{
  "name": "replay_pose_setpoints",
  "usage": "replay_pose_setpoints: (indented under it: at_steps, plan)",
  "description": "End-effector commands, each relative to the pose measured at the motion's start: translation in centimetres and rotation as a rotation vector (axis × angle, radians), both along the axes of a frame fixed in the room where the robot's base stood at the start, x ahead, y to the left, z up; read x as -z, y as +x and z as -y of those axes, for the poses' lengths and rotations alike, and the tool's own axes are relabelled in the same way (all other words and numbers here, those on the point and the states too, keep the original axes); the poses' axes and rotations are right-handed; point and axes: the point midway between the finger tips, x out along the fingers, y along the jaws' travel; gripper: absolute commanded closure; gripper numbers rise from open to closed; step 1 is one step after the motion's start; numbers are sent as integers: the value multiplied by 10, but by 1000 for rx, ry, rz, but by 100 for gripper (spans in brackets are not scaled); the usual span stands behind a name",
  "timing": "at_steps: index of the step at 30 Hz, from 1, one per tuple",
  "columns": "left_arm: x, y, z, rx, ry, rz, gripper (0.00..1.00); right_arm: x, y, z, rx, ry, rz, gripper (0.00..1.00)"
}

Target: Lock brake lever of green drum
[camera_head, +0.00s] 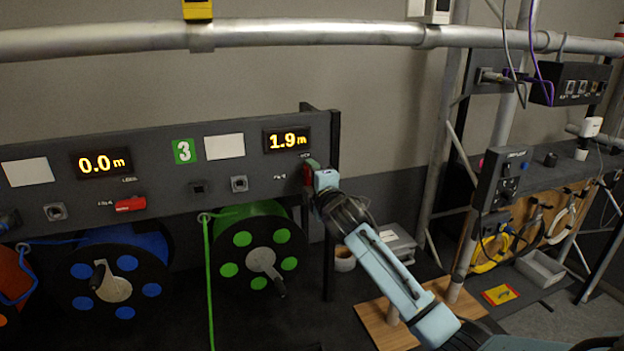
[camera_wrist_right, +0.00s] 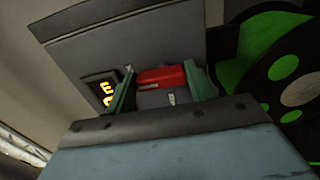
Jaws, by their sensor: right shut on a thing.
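The green drum (camera_head: 262,258) hangs under the dark panel below the sign with the number 3, with a green cable running down from it. Its display (camera_head: 287,140) reads 1.9 m. Its red brake lever shows in the right wrist view (camera_wrist_right: 162,77), between the two green fingertips of my right gripper (camera_wrist_right: 165,88). In the head view my right gripper (camera_head: 314,172) is at the panel's right end, below the display, and mostly covers the lever. It is shut on the lever. My left gripper is not in either view.
A blue drum (camera_head: 118,277) sits to the left, with a display (camera_head: 101,163) reading 0.0 m and a red lever (camera_head: 130,204). A metal truss tube (camera_head: 300,34) crosses above. A wooden board (camera_head: 378,322) and a grey box (camera_head: 398,243) lie at the lower right.

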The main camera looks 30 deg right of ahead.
Motion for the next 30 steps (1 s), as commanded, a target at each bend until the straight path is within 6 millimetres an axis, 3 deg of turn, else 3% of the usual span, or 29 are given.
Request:
replay_pose_setpoints:
  at_steps: [4,5,9,20,26,30]
  plan:
    - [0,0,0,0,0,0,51,0,0,0,0,6,0,68]
    - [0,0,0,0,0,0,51,0,0,0,0,6,0,42]
    - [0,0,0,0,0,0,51,0,0,0,0,4,0,24]
    - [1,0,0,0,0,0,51,1,-3,-1,-1,1,0,24]
    - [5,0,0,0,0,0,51,1,-24,-6,-2,0,1,24]
    - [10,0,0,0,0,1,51,2,-49,-12,-2,1,0,24]
